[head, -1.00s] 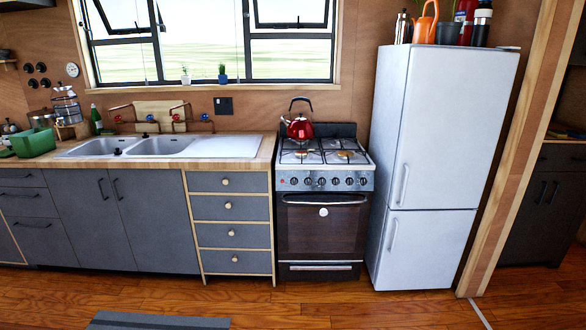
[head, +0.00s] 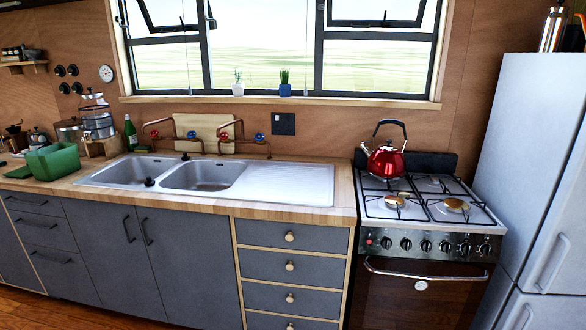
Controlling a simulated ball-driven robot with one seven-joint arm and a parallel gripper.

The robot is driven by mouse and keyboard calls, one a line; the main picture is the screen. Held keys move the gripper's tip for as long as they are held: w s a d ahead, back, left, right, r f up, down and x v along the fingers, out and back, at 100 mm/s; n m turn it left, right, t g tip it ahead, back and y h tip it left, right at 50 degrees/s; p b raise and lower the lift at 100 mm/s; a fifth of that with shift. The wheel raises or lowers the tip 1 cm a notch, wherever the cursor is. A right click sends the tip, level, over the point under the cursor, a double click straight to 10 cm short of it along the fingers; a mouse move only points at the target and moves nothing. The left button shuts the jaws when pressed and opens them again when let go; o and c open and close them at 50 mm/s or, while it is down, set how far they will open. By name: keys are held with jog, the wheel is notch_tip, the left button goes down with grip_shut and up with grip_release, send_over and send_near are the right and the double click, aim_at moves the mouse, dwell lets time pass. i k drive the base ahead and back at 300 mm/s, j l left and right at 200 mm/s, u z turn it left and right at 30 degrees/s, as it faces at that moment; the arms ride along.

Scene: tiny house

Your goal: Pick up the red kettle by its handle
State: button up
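The red kettle (head: 386,163) is shiny, with a black arched handle (head: 390,124) standing up over its top. It sits upright on the back left part of the gas stove top (head: 421,206), near the dark raised back panel. Its spout points up and to the left. Nothing covers the kettle or its handle in the head view. My gripper does not show in this view.
A tall white fridge (head: 535,170) stands right of the stove. Left of it is a wooden counter with a double steel sink (head: 198,177), a green tub (head: 53,162) and a green bottle (head: 130,133). A window (head: 270,50) is behind. The drainboard (head: 285,185) is bare.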

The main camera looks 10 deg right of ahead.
aim_at(382, 164)
jog(key=i+j+z, duration=0.2)
jog(key=i, duration=0.25)
jog(key=i+j+z, duration=0.15)
jog(key=i, duration=0.3)
jog(key=i+j+z, duration=0.2)
jog(key=i+j, duration=0.15)
